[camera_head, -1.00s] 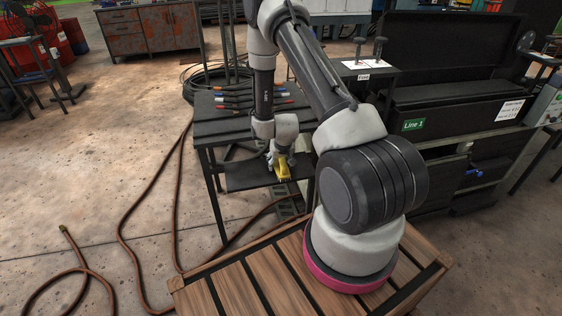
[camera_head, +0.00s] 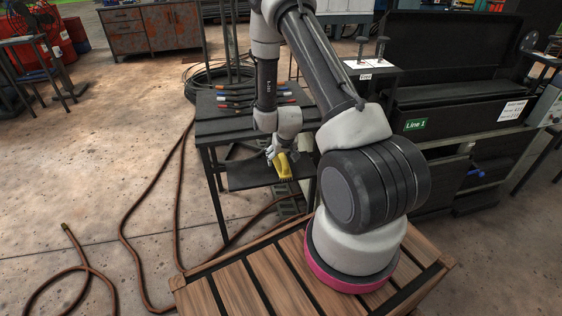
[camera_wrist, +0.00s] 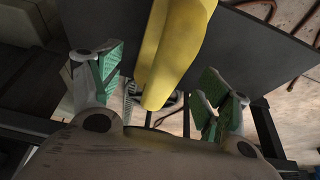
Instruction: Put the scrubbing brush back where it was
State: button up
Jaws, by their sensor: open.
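The yellow scrubbing brush (camera_head: 284,169) is at the dark lower shelf (camera_head: 245,177) of the metal table, near its right front part. In the wrist view the yellow brush (camera_wrist: 178,45) reaches past the edge of the dark shelf (camera_wrist: 105,25) toward my palm. My gripper (camera_head: 275,153) is just above and beside the brush in the head view. In the wrist view my gripper (camera_wrist: 165,78) is open, with its green pads apart on either side of the brush and visible gaps to both. Bristles cannot be made out.
The table top (camera_head: 222,127) holds several coloured-handled tools (camera_head: 240,101). A slatted wooden surface (camera_head: 235,287) is in front, a brown hose (camera_head: 140,195) lies on the floor at left, and a black cabinet (camera_head: 450,115) stands at right.

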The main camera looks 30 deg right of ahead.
jog(key=v, duration=0.8)
jog(key=shift+r, duration=0.1)
jog(key=s+a+r+n+y, duration=0.1)
jog(key=s+a+r, duration=0.15)
jog(key=r, duration=0.55)
jog(key=s+a+r, duration=0.1)
jog(key=s+r, duration=0.2)
jog(key=r, duration=0.5)
jog(key=s+a+r+n+y, duration=0.1)
jog(key=s+a+r, duration=0.1)
jog(key=r, duration=0.7)
jog(key=s+r, duration=0.5)
jog(key=s, duration=0.5)
jog(key=s+r+n, duration=0.1)
jog(key=s+r, duration=0.4)
jog(key=s, duration=0.5)
jog(key=shift+a+r+h, duration=0.35)
jog(key=shift+r+h, duration=0.05)
jog(key=shift+w, duration=0.1)
jog(key=shift+c, duration=0.4)
